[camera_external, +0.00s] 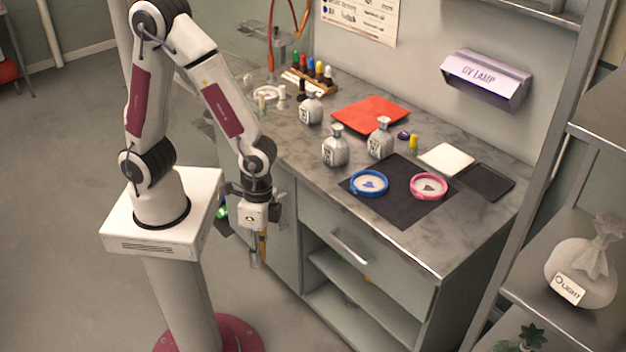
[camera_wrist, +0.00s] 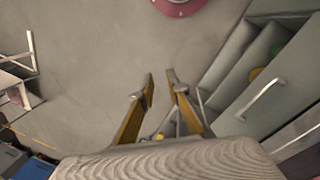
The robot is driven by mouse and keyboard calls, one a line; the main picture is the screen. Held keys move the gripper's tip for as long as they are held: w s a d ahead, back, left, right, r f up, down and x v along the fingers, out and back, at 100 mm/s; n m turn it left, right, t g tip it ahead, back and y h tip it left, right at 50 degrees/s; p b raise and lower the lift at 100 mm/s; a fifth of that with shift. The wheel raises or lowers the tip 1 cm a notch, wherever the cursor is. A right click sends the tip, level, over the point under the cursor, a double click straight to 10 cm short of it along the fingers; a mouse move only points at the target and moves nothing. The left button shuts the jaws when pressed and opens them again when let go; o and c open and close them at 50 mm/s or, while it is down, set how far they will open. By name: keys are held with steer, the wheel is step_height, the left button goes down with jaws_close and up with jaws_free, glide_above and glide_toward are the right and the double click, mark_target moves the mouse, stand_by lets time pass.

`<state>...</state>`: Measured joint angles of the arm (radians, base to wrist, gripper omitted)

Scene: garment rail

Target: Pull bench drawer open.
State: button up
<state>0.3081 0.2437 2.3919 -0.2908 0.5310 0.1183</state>
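The bench drawer (camera_external: 372,262) has a grey front under the bench top, with a metal bar handle (camera_external: 350,246) across it. The drawer looks closed in the external view. In the wrist view the drawer front (camera_wrist: 285,85) and its handle (camera_wrist: 261,99) are at the right. My gripper (camera_external: 257,258) hangs pointing down in front of the bench, to the left of the handle and apart from it. In the wrist view its two fingers (camera_wrist: 160,82) stand apart with a gap between them and nothing held.
The bench top (camera_external: 290,160) holds several glass bottles, a red cloth (camera_external: 370,115) and a black mat (camera_external: 400,205) with a blue and a pink ringed dish. Open shelves (camera_external: 360,295) lie below the drawer. A metal rack (camera_external: 550,270) stands at the right. The floor before the bench is free.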

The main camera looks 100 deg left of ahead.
step_height(320, 180, down, 10)
steer(key=w+d, duration=0.3)
steer(key=m+t+y, duration=0.7)
steer(key=t+y, duration=0.5)
steer(key=y, duration=0.1)
glide_toward(345, 247)
steer(key=x, duration=0.2)
steer(key=shift+a+f, duration=0.15)
steer(key=shift+a, duration=0.25)
steer(key=shift+w+a, duration=0.1)
steer(key=shift+w, duration=0.05)
steer(key=shift+x, duration=3.75)
